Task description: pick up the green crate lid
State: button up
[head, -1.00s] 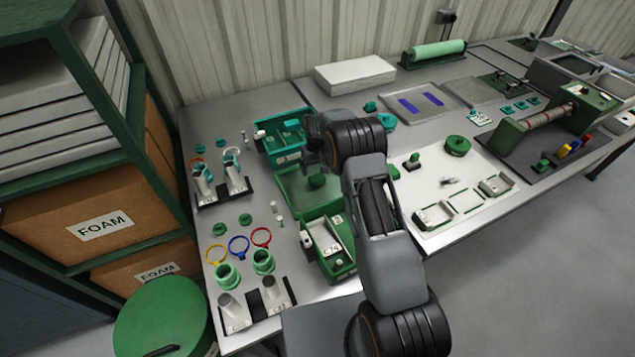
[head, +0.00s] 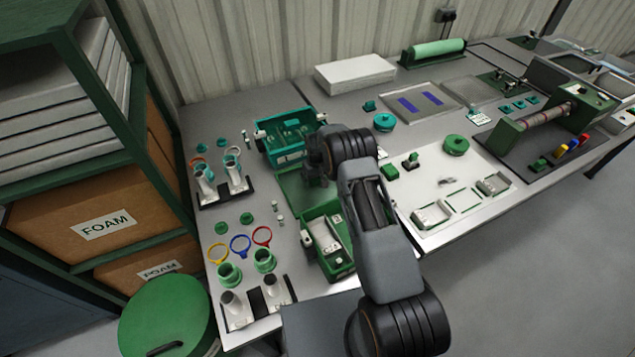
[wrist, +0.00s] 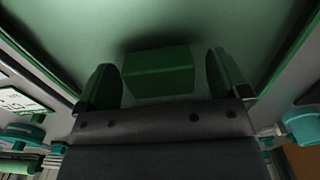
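The green crate lid (head: 293,188) is a flat green panel on the table, between a teal crate and a green crate. It fills much of the wrist view (wrist: 215,25), with a raised green block handle (wrist: 158,74) on it. My gripper (wrist: 160,62) is open, with one finger on each side of the handle. I cannot tell whether the fingers touch it. In the head view my gripper (head: 318,176) is low over the lid, and my arm hides part of the lid.
The teal crate (head: 286,158) stands behind the lid, the green crate (head: 343,268) in front. Small white cylinders (head: 280,218) stand to the left. A pale mat with green parts (head: 455,146) lies right.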

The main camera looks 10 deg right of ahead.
jog(key=c, duration=1.2)
jog(key=shift+o, duration=0.2)
jog(key=shift+r, duration=0.1)
